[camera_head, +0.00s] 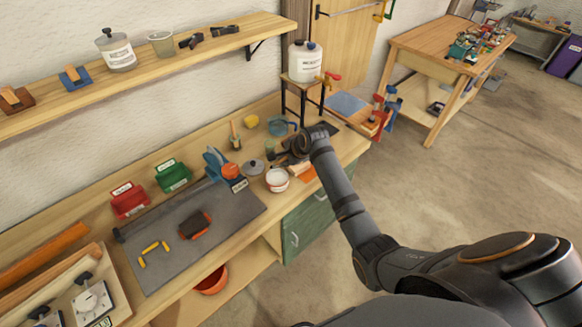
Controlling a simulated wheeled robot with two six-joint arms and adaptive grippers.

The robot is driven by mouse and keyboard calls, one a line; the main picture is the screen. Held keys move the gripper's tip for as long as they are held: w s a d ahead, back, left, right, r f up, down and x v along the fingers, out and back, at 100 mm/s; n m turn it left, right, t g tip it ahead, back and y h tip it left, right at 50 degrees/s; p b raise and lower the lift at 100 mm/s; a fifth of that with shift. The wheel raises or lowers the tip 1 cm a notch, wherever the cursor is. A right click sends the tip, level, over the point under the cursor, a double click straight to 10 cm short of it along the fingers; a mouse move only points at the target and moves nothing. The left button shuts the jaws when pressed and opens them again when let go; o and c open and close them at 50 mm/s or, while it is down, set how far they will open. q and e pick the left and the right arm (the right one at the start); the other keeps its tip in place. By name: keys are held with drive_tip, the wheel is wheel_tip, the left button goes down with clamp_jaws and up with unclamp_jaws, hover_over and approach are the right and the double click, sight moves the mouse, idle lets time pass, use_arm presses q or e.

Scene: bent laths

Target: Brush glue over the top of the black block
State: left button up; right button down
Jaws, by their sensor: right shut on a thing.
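The black block (194,223) lies on the grey mat (150,272) on the workbench, with orange-red showing around its lower edge. A small white pot with a red rim (278,180) stands right of the mat, perhaps the glue pot. My right gripper (282,160) is above the bench just behind this pot, well to the right of the block. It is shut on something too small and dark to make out. No brush shows clearly in it. My left gripper is not in view.
A red box (129,199), a green box (173,176) and a blue tool (219,165) line the mat's back edge. Yellow pieces (153,249) lie left of the block. A white canister (305,62) stands on a stand behind my right gripper.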

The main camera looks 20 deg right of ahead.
drive_tip(key=shift+w+f, duration=0.1)
drive_tip(key=shift+f, duration=0.05)
use_arm(q)
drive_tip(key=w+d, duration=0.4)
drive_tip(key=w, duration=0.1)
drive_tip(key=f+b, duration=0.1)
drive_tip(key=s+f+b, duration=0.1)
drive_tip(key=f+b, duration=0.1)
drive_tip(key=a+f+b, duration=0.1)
drive_tip(key=b, duration=0.1)
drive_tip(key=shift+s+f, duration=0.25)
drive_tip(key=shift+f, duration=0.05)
use_arm(e)
wheel_tip(320, 180, down, 6)
drive_tip(key=shift+w+d+f, duration=0.25)
drive_tip(key=shift+d, duration=0.2)
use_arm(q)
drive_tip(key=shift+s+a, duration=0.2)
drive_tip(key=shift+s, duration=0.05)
use_arm(e)
drive_tip(key=shift+f, duration=0.1)
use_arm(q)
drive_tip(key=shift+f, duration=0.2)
use_arm(e)
drive_tip(key=shift+f, duration=0.45)
